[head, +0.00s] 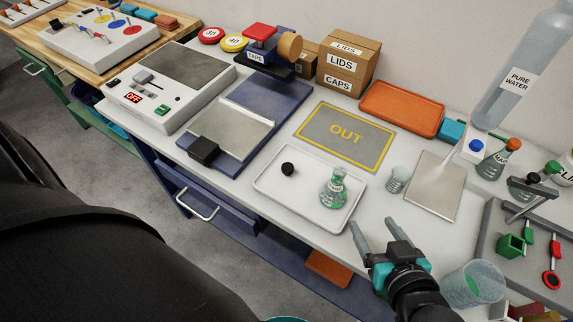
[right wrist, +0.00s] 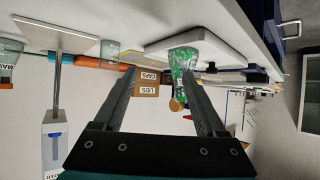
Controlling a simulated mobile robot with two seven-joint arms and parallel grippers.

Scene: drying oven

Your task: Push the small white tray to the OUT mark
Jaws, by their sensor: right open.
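The small white tray (head: 275,200) lies on the bench in the head view, in front of the OUT mark (head: 325,151), a grey rectangle with a yellow border. A flask with green contents (head: 333,189) and a small black stopper (head: 288,169) are on the tray. My right gripper (head: 374,227) is open and empty, just right of the tray's near right corner. In the right wrist view the tray (right wrist: 222,36) and flask (right wrist: 184,60) show upside down beyond the open fingers. My left gripper is not in view.
A beaker (head: 398,179) and a grey plate (head: 436,181) stand right of the tray. An orange tray (head: 402,107) lies behind the OUT mark. A blue board with a metal plate (head: 225,132) is to the left.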

